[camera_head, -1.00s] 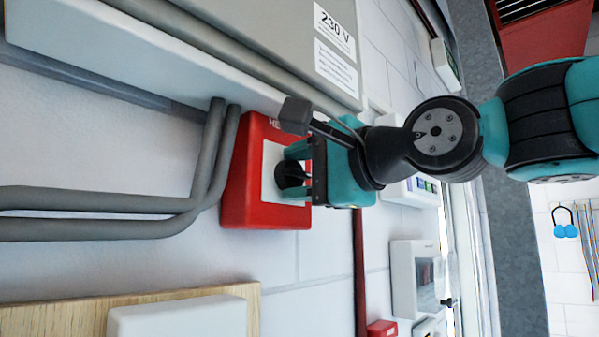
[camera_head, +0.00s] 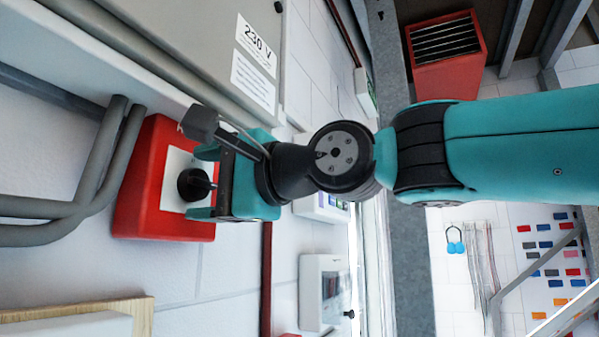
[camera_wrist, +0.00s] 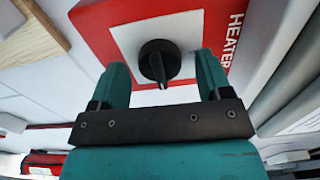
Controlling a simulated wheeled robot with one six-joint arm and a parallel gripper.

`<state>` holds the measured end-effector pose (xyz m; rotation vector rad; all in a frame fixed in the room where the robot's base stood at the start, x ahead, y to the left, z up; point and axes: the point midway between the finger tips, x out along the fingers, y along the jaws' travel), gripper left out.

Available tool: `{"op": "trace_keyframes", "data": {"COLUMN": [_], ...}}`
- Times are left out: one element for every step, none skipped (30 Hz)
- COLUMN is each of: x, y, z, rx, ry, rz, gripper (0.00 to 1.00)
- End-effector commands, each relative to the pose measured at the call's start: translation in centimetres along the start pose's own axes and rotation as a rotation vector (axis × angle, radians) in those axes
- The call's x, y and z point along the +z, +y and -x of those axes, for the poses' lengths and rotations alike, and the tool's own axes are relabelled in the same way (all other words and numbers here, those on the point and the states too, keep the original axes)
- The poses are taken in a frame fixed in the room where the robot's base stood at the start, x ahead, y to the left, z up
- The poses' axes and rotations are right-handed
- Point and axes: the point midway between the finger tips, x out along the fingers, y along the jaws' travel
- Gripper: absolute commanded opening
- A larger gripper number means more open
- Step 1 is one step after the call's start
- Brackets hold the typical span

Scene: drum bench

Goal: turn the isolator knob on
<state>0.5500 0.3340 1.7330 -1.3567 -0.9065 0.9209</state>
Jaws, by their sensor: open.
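The isolator knob (camera_head: 194,184) is a round black knob on a white plate in a red box (camera_head: 143,186) on the wall. In the wrist view the knob (camera_wrist: 160,62) sits between the two teal fingers, and the red box (camera_wrist: 100,25) carries the word HEATER. The knob's pointer ridge aims down towards my gripper's body in that view. My gripper (camera_head: 205,180) is open, its fingers either side of the knob, with gaps showing between them and the knob in the wrist view (camera_wrist: 160,75). Whether the fingertips touch the plate is unclear.
A grey cabinet marked 230 V (camera_head: 185,50) is above the red box. Grey conduits (camera_head: 95,165) run close on its left. A wood-edged white panel (camera_head: 80,320) is below. A white unit (camera_head: 322,290) is at lower right.

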Motion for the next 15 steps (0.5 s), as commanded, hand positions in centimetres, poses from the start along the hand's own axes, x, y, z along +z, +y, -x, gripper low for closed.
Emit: {"op": "trace_keyframes", "data": {"x": [-0.1, -0.1, -0.1, -0.1, -0.1, -0.1, -0.2, -0.1, -0.2, -0.2, -0.1, -0.2, -0.2, -0.2, -0.2], "y": [0.2, 0.3, 0.4, 0.5, 0.5, 0.5, 0.6, 0.6, 0.6, 0.6, 0.6, 0.5, 0.5, 0.5, 0.5], "z": [0.7, 1.1, 1.9, 2.5, 3.2, 4.2, 5.0, 5.8, 6.8, 7.6, 8.4, 9.5, 10.2, 11.0, 12.0], "rx": [-0.003, -0.003, -0.002, -0.003, -0.004, -0.005, -0.005, -0.005, -0.005, -0.004, -0.005, -0.005, -0.005, -0.004, -0.004], "ry": [0.003, 0.004, 0.003, 0.004, 0.005, 0.005, 0.007, 0.006, 0.007, 0.008, 0.007, 0.008, 0.009, 0.009, 0.009], "rz": [0.002, 0.002, 0.002, 0.003, 0.003, 0.003, 0.003, 0.004, 0.003, 0.003, 0.005, 0.004, 0.004, 0.004, 0.004], "gripper": [0.71, 0.71, 0.71, 0.71, 0.71, 0.71, 0.71, 0.71, 0.71, 0.71, 0.71, 0.71, 0.71, 0.71, 0.71]}}
